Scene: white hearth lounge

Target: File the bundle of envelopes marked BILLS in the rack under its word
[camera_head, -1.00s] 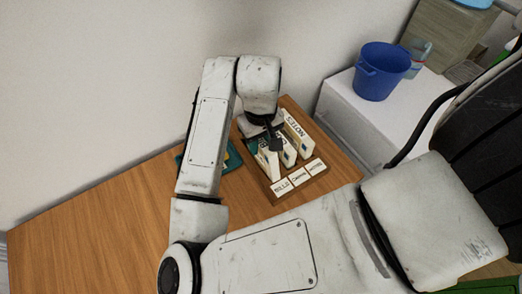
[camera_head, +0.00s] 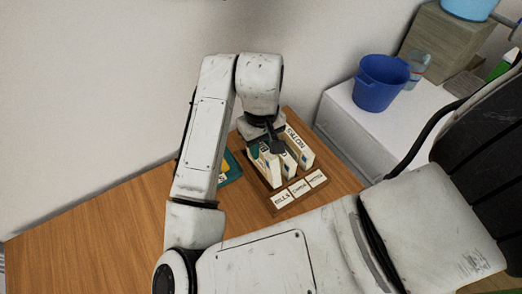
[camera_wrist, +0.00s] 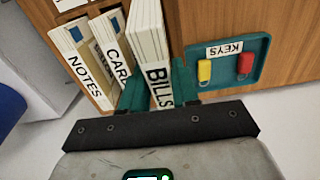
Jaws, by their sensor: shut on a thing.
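The BILLS bundle (camera_wrist: 159,83) is a white stack of envelopes with its black word facing the wrist camera. My gripper (camera_wrist: 158,88) is shut on it, with a teal finger at each side. In the head view, my gripper (camera_head: 266,146) is over the left part of the wooden rack (camera_head: 286,207), whose front labels read BILLS (camera_head: 282,199), CARDS and NOTES from the left. The bundle (camera_head: 269,171) is in line with the BILLS label; I cannot tell whether its bottom touches the rack. The CARDS bundle (camera_wrist: 114,45) and NOTES bundle (camera_wrist: 83,68) stand beside it.
A teal tray (camera_wrist: 259,75) marked KEYS, with a yellow and a red key tag, lies beside the rack. The wooden table (camera_head: 90,235) is clear at left. A blue bucket (camera_head: 381,85) stands on a white cabinet at right.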

